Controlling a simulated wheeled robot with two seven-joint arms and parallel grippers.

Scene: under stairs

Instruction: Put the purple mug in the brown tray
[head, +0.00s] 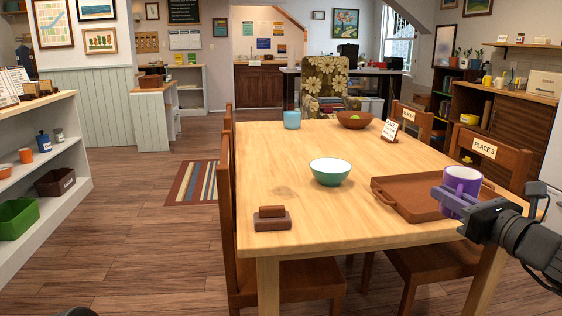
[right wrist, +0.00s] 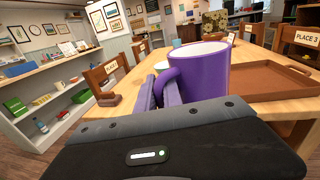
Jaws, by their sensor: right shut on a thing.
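The purple mug (head: 464,184) is upright, with a white inside, at the right of the head view. My right gripper (head: 447,201) is shut on the purple mug and holds it at the near right edge of the brown tray. The mug also shows large in the right wrist view (right wrist: 205,72), its handle between the purple fingers (right wrist: 160,92). The brown tray (head: 408,210) lies on the table, looks empty, and is partly hidden behind the mug and gripper. I cannot tell the mug's height over the tray. My left gripper is not in view.
The wooden table (head: 300,222) also bears a teal bowl (head: 330,172), a blue cup (head: 292,119), a brown bowl (head: 354,120), a small sign (head: 390,130) and a brown block (head: 272,217). Chairs (head: 490,155) stand around it. The table's front middle is clear.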

